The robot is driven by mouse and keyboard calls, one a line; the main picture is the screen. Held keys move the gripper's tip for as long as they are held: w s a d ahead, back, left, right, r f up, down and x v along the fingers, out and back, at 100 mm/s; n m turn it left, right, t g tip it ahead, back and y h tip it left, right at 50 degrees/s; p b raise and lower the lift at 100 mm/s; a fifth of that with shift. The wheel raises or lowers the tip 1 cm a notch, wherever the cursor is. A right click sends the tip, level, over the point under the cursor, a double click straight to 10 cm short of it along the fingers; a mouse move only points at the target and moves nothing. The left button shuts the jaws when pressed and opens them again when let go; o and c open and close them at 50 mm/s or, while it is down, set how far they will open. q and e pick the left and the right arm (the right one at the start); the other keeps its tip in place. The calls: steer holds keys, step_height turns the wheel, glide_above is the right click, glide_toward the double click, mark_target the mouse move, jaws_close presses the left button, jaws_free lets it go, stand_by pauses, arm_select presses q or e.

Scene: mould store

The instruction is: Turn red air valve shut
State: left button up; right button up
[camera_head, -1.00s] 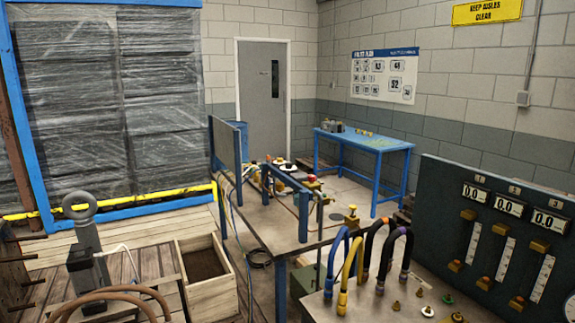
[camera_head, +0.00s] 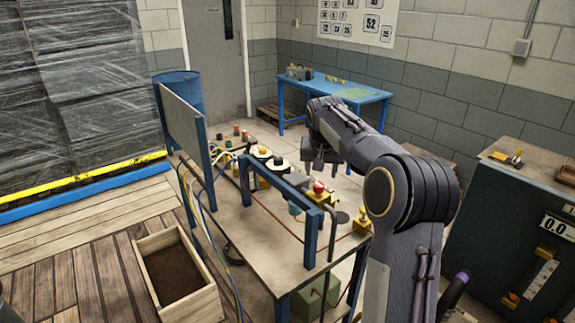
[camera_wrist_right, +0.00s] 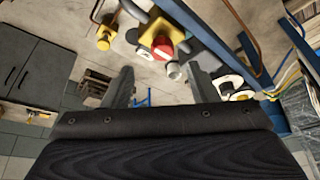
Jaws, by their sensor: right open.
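The red valve knob (camera_head: 318,187) sits on a yellow body on the workbench (camera_head: 262,250), beside the blue frame. In the right wrist view the red knob (camera_wrist_right: 162,46) and its yellow body lie just beyond the fingertips, near the top middle. My right gripper (camera_head: 320,165) hangs over the bench, above and slightly behind the knob. It also shows in the right wrist view (camera_wrist_right: 162,86), with its two fingers spread and nothing between them. The gripper appears apart from the knob. My left gripper is not in view.
A blue frame (camera_head: 280,182) stands close to the knob. An upright grey panel (camera_head: 184,120) stands at the bench's left side. A yellow fitting (camera_head: 362,221) sits at the bench's right edge. A soil-filled wooden box (camera_head: 150,244) is on the floor.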

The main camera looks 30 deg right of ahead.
mark_target(319, 185)
steer(key=x, duration=0.2)
steer(key=p+x, duration=0.1)
steer(key=x, duration=0.4)
steer(key=shift+w+d+f+p, duration=0.2)
steer(key=shift+w+p, duration=0.15)
steer(key=shift+w, duration=0.15)
steer(key=shift+c, duration=0.4)
steer(key=c, duration=0.9)
